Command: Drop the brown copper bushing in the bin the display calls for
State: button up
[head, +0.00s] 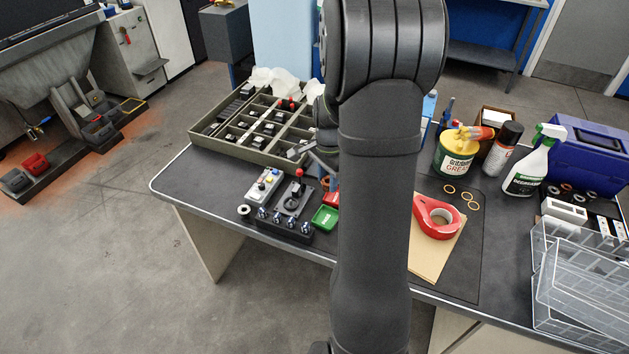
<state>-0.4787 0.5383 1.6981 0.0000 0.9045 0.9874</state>
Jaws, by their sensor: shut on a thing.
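My gripper (322,162) is partly hidden behind my own dark arm, pointing down over the bench just right of the compartment tray. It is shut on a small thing. A small orange-brown piece, which looks like the copper bushing (326,183), shows just below the fingers, partly hidden; I cannot tell its exact contact with them. A green bin (325,218) with white lettering stands on the bench below it. A red bin (332,198) shows partly behind it, cut off by my arm. I cannot make out a readable display.
A compartment tray (198,138) with dark parts stands at the back left. A button box (264,185) and a joystick box (293,207) stand left of the green bin.

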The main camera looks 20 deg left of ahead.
jog(key=shift+d+r, duration=0.15)
jog(key=shift+d, duration=0.05)
jog(key=shift+s+a+f, duration=0.1)
jog(key=shift+s+f, duration=0.1)
jog(key=shift+f, duration=2.15)
jog(key=shift+s+f, duration=0.15)
jog(key=shift+f, duration=2.2)
jog(key=shift+f, duration=0.9)
jog(key=o, duration=1.1)
